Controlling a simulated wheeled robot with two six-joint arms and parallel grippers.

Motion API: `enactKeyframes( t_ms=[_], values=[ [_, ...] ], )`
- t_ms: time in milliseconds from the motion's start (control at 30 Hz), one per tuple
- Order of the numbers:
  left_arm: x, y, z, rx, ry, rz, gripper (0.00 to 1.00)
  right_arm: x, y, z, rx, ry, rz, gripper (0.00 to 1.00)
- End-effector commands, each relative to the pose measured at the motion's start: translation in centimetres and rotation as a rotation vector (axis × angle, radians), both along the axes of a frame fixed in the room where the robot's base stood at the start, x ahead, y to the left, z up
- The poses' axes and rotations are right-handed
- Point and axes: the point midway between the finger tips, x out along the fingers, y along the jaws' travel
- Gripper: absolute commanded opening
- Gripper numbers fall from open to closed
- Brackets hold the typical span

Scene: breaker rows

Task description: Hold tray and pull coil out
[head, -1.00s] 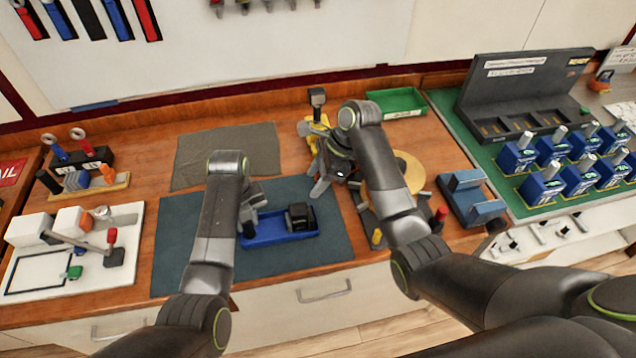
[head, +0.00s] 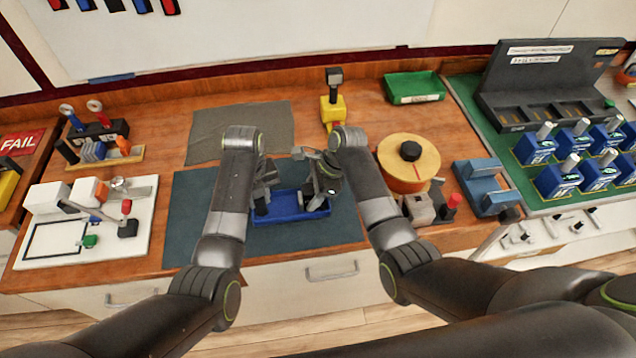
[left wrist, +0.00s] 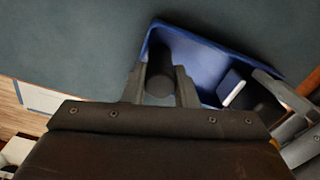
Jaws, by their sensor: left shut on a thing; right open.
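The blue tray (head: 290,215) lies on the dark blue-grey mat. In the left wrist view the tray (left wrist: 200,58) has a dark upright cylinder (left wrist: 160,75) at its near end. My left gripper (left wrist: 160,90) is shut on that cylinder, which looks like the tray's handle; in the head view the gripper (head: 262,197) is at the tray's left end. My right gripper (head: 315,185) is open over the tray's right end. The dark coil is mostly hidden by it in the head view; a dark block, probably the coil (left wrist: 262,105), shows at the tray's far end in the left wrist view.
A round wooden spool (head: 408,165) and a blue holder (head: 484,187) stand to the right. A yellow-based post (head: 333,110) and a green bin (head: 414,88) stand behind. A white fixture board (head: 85,235) lies left. The grey cloth (head: 220,125) is bare.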

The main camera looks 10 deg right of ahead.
Motion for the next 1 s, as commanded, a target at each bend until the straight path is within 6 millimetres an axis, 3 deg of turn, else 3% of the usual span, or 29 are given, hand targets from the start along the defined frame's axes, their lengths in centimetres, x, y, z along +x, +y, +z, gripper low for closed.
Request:
enactKeyframes(
  t_ms=[367,667,1000],
  values=[
    [0.07,-0.07,0.12,-0.001,-0.002,-0.001,0.0,-0.01,0.23,-0.52,0.0,-0.001,0.001,0.48],
    [0.06,-0.07,0.12,-0.001,-0.002,-0.001,0.0,0.0,0.21,-0.5,0.0,-0.001,0.0,0.1],
    [0.04,-0.04,0.08,-0.001,-0.001,0.0,0.0,0.05,0.23,0.19,0.001,-0.002,0.0,0.08]
  ],
)
